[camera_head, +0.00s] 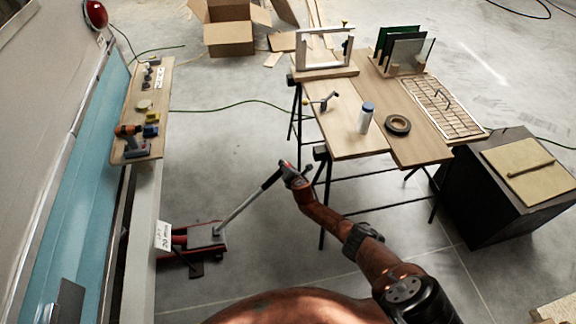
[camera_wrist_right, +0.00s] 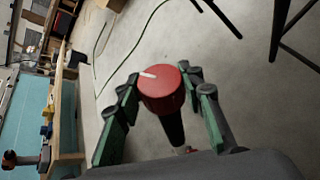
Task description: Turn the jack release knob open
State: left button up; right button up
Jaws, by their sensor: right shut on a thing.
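The red jack release knob (camera_wrist_right: 163,90) sits at the top of the jack handle (camera_head: 240,208). A white mark on its face points to the upper left in the wrist view. My right gripper (camera_head: 286,168) is at the handle's upper end, shut on the knob, with green-padded fingers on either side of it. In the head view the gripper mostly hides the knob. The handle slants down left to the red and grey floor jack (camera_head: 206,236) beside the camper. My left gripper is not in view.
A trestle worktable (camera_head: 345,142) with a blue-capped bottle (camera_head: 366,117) and a tape roll (camera_head: 398,125) stands beyond the arm. A wooden shelf (camera_head: 130,120) with a drill (camera_head: 130,135) runs along the camper at left. The floor around the jack handle is mostly clear.

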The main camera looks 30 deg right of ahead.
jog(key=shift+s+d+f, duration=0.1)
dwell(0.3)
jog(key=o, duration=1.2)
jog(key=shift+c, duration=0.2)
jog(key=shift+s+a+r, duration=0.2)
jog(key=shift+s+r, duration=0.4)
jog(key=v, duration=1)
jog(key=shift+s+a, duration=0.15)
jog(key=shift+s, duration=0.05)
